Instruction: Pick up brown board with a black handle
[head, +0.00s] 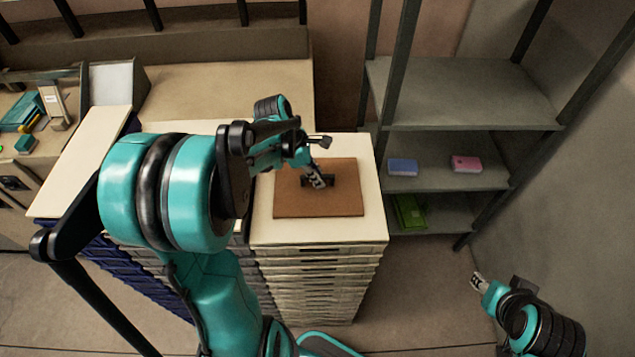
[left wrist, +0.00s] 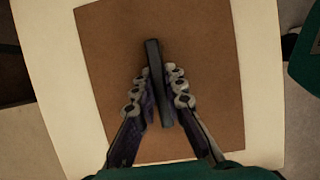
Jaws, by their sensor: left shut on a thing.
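The brown board (head: 342,203) lies on top of a white-topped stack of drawers or trays (head: 269,232). Its black handle (head: 345,181) stands near the middle of the board. My left gripper (head: 320,181) reaches down from the upper left and is shut on the handle. In the left wrist view the two fingers (left wrist: 159,95) flank the dark handle (left wrist: 153,56), with the brown board (left wrist: 205,50) beneath. I cannot tell whether the board is lifted off the white surface. My right gripper (head: 478,283) is at the lower right, away from the board; its jaw state is too small to tell.
A grey shelf (head: 470,90) stands to the right, holding a blue box (head: 403,167), a pink box (head: 466,164) and a green item (head: 409,211). A desk with small items (head: 40,110) is at the left. The floor between the stack and my right arm is clear.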

